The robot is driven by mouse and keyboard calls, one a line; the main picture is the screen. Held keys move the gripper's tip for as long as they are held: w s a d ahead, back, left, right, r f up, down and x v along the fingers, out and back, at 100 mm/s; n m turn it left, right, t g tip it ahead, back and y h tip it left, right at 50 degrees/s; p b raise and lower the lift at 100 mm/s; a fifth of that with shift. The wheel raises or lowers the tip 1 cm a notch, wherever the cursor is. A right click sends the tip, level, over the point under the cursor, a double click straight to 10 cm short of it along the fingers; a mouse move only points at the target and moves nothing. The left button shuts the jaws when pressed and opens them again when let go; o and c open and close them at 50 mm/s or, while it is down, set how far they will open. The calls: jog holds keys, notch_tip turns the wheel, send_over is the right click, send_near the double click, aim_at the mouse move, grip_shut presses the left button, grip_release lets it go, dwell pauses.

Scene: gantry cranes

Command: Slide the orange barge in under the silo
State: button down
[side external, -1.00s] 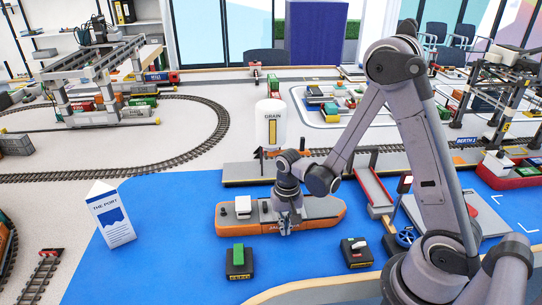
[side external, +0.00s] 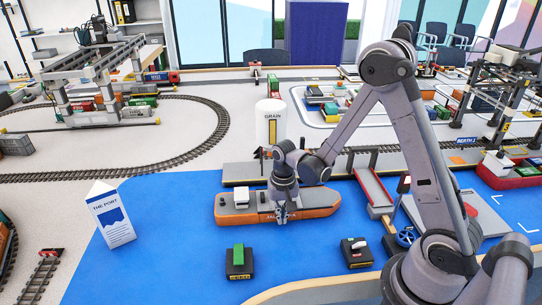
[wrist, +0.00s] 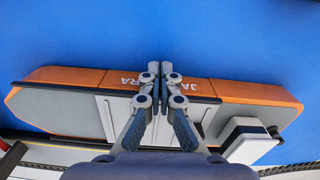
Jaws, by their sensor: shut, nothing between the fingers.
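The orange barge (side external: 318,212) floats on the blue water sheet, long side toward the camera, just in front of the grey quay. It has a grey deck and a white cabin at its left end. In the wrist view the barge (wrist: 65,76) lies across the picture. The white silo (side external: 271,110) marked GRAIN stands behind the quay, behind the barge's middle. My gripper (side external: 281,216) is shut and empty, pointing down at the barge's near side. In the wrist view its closed fingertips (wrist: 160,68) are at the lettered hull edge and seem to touch it.
A black box with a green top (side external: 239,262) and another black box (side external: 356,252) stand on the near water. The port sign (side external: 111,217) is at the left. A red-sided ramp (side external: 374,190) stands right of the barge. Open blue water lies left of the barge.

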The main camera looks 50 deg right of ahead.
jog(key=shift+w+d, duration=0.95)
jog(key=shift+w, duration=0.2)
jog(key=shift+w+d, duration=0.9)
jog(key=shift+w, duration=0.2)
jog(key=shift+s+a, duration=0.1)
jog(key=shift+s, duration=0.05)
jog(key=shift+s+a+r, duration=0.3)
jog(key=shift+s+a, duration=0.05)
jog(key=shift+s, duration=0.05)
jog(key=shift+r, duration=4.9)
jog(key=s+a+r+n+t, duration=0.7)
jog(key=s+r, duration=0.3)
jog(key=s, duration=0.3)
jog(key=shift+a+r+n, duration=0.3)
jog(key=shift+a+n, duration=0.1)
jog(key=shift+a, duration=0.2)
